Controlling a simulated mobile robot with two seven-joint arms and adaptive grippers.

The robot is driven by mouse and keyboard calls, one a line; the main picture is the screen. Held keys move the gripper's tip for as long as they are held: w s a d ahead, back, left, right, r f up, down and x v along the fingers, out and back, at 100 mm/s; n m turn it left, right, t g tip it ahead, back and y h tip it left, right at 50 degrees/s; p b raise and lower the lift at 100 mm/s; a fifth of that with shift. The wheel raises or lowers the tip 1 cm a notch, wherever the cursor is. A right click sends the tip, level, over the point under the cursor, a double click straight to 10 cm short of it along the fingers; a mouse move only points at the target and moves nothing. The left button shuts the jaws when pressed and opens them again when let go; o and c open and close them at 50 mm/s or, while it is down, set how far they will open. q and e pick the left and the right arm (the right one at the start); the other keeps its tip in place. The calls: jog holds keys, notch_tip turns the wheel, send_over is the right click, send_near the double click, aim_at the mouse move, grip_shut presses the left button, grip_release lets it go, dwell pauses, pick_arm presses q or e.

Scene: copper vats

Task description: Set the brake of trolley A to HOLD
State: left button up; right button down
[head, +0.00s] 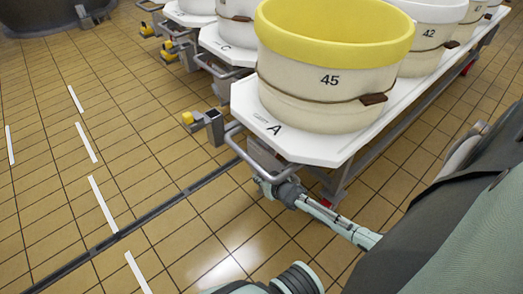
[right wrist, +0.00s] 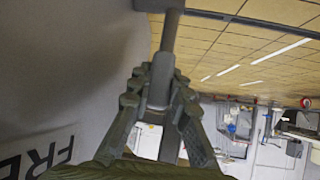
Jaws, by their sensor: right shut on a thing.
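Trolley A (head: 300,143) stands in the head view, its white deck marked "A" and carrying a cream vat numbered 45 (head: 310,102) with yellow contents. My right gripper (head: 268,184) is at the trolley's near end, under the deck edge. In the right wrist view my right gripper (right wrist: 160,82) is shut on a grey bar, the brake lever (right wrist: 171,35). Beside it is a grey panel (right wrist: 60,80) with dark letters "FRE", cut off by the frame. HOLD lettering does not show. The lever is hidden in the head view. My left gripper is not in view.
A push handle (head: 236,139) and a post with a yellow knob (head: 190,118) stick out from the trolley's end. Trolley C (head: 232,53) stands behind. The tiled floor (head: 150,170) to the left is clear, with a dark drain channel (head: 160,205).

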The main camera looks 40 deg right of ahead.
dwell(0.4)
jog(key=c, duration=1.4)
grip_release()
jog(key=shift+s+r, duration=0.25)
jog(key=shift+s, duration=0.2)
jog(key=s, duration=0.4)
jog(key=s+a, duration=0.1)
jog(key=s, duration=0.7)
jog(key=shift+a+r, duration=0.1)
jog(key=shift+a, duration=0.15)
jog(key=shift+c, duration=0.2)
